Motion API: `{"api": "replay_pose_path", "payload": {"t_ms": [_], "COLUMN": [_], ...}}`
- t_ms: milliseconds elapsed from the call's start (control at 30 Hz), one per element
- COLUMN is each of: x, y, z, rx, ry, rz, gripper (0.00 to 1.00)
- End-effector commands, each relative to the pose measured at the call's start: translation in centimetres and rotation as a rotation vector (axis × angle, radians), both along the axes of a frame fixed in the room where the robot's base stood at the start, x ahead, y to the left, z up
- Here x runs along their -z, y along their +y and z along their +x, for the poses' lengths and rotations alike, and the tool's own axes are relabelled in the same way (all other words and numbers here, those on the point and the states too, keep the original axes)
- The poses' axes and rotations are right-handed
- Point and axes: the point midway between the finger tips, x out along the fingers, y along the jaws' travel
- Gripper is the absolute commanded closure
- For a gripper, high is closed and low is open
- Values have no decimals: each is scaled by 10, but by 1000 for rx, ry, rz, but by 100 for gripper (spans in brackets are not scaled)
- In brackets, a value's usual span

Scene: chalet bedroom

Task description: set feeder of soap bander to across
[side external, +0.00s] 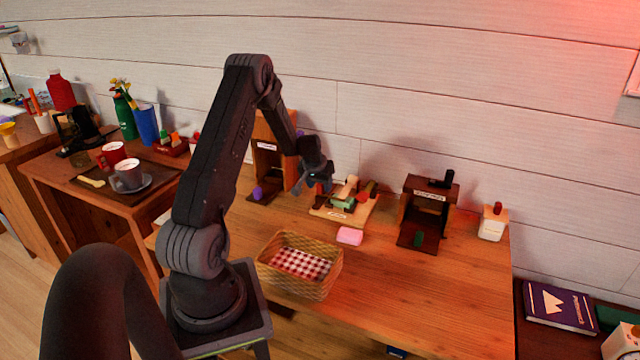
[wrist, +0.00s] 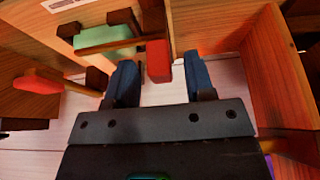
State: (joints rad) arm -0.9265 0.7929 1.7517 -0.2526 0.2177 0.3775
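A low wooden device (side external: 330,213) with a pale green bar and dark blocks stands mid-table. I take it as the soap bander, but its label is too small to read. In the wrist view, the green bar (wrist: 104,38) lies upper left, with a red block (wrist: 158,62) beside it. A red-orange knob on a rod (wrist: 38,84) is farther left. My gripper (side external: 324,184) is just left of and above the device. Its two blue fingers (wrist: 160,78) are apart, with the red block showing between their tips. Contact with the block cannot be told.
A tall wooden stand (side external: 266,150) with a purple knob is behind my gripper. Another dark wooden device (side external: 422,218) stands right. A pink soap (side external: 349,236) and a wicker basket (side external: 318,288) are in front. A white box with a red knob (side external: 492,224) is far right. The front right tabletop is clear.

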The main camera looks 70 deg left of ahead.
Motion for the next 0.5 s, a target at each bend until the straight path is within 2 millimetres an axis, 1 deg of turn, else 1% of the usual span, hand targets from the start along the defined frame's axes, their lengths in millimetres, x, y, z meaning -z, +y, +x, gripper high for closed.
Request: {"api": "replay_pose_path", "payload": {"t_ms": [167, 267, 367, 500], "x": [0, -5, -16, -42], "y": [0, 0, -3, -11], "z": [1, 0, -3, -11], "rx": [0, 0, 0, 0], "ry": [-1, -2, -3, -4], "rz": [1, 2, 4, 6], "gripper": [51, 51, 51, 51]}}
